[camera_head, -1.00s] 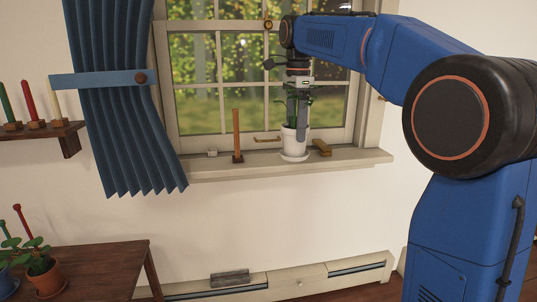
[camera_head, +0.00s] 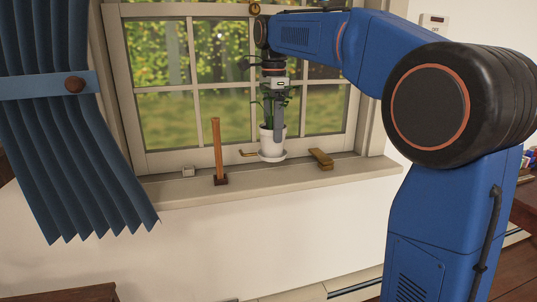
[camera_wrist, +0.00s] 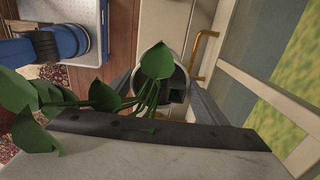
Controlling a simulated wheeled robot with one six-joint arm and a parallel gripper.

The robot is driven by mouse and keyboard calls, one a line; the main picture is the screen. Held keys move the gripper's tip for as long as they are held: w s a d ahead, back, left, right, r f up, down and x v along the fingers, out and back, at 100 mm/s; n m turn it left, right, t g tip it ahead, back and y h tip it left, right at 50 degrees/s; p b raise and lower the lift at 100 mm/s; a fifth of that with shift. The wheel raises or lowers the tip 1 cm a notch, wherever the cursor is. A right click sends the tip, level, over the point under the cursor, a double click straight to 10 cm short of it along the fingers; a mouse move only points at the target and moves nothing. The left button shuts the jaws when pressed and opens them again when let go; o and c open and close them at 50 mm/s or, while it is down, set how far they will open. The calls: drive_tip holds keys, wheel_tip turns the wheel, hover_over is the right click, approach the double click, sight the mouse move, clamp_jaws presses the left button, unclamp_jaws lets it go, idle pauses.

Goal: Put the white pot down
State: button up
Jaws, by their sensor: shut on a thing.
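The white pot (camera_head: 268,146) holds a green leafy plant and has a white saucer (camera_head: 272,158) under it. I cannot tell whether the saucer touches the sill. My gripper (camera_head: 275,137) points down and is shut on the white pot, with a finger along its near right side. In the wrist view, the pot's pale rim (camera_wrist: 182,65) shows between the two fingers, partly hidden by leaves.
A brass window handle (camera_head: 250,154) is close behind the pot. A blue curtain (camera_head: 60,140) hangs at left. Bare sill lies between these.

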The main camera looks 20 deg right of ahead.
sight(273, 148)
drive_tip(key=shift+f, duration=3.3)
drive_tip(key=shift+f, duration=0.15)
drive_tip(key=o, duration=1.7)
wheel_tip(273, 148, up, 12)
drive_tip(key=shift+r, duration=0.15)
drive_tip(key=shift+s, duration=0.15)
